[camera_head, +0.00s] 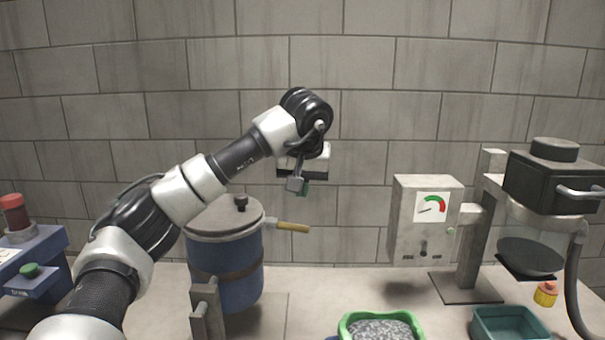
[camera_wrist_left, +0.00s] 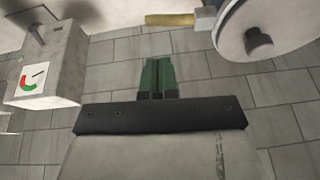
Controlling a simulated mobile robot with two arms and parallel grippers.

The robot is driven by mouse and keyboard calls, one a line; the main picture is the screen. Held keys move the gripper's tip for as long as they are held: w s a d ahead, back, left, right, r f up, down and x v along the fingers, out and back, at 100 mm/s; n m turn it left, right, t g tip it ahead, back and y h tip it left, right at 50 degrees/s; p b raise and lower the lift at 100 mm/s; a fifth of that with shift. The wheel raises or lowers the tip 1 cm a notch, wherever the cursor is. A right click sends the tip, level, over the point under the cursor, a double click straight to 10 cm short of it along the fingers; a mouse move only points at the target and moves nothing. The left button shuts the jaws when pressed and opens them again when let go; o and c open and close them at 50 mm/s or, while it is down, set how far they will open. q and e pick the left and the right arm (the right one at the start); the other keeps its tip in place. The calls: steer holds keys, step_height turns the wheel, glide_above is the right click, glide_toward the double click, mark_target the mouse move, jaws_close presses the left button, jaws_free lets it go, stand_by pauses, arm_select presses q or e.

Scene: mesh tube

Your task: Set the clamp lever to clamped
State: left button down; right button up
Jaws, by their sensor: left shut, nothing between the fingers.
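A lever with a yellow handle (camera_head: 293,227) sticks out to the right from the rim of a blue lidded pot (camera_head: 230,270), roughly level. It looks like the clamp lever, but I cannot tell its setting. In the left wrist view the yellow handle (camera_wrist_left: 170,19) shows at the top, beside the round lid (camera_wrist_left: 290,25). My left gripper (camera_head: 303,190) hangs above the handle, apart from it. Its green fingertips (camera_wrist_left: 157,76) are together with nothing between them. My right gripper is not in view.
A gauge box (camera_head: 424,220) on a post and a black-topped machine (camera_head: 552,185) stand right. A green tray of grey granules (camera_head: 348,318) and a teal bin (camera_head: 478,328) sit in front. A blue box with a red knob (camera_head: 13,212) is left. The wall is behind.

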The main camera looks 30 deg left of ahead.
mark_target(299, 229)
arm_select(q)
steer(key=x, duration=0.2)
steer(key=p+x, duration=0.1)
steer(key=x, duration=0.5)
steer(key=shift+s+a+f+p, duration=0.1)
steer(key=shift+s+f+p, duration=0.05)
steer(key=shift+s+p, duration=0.2)
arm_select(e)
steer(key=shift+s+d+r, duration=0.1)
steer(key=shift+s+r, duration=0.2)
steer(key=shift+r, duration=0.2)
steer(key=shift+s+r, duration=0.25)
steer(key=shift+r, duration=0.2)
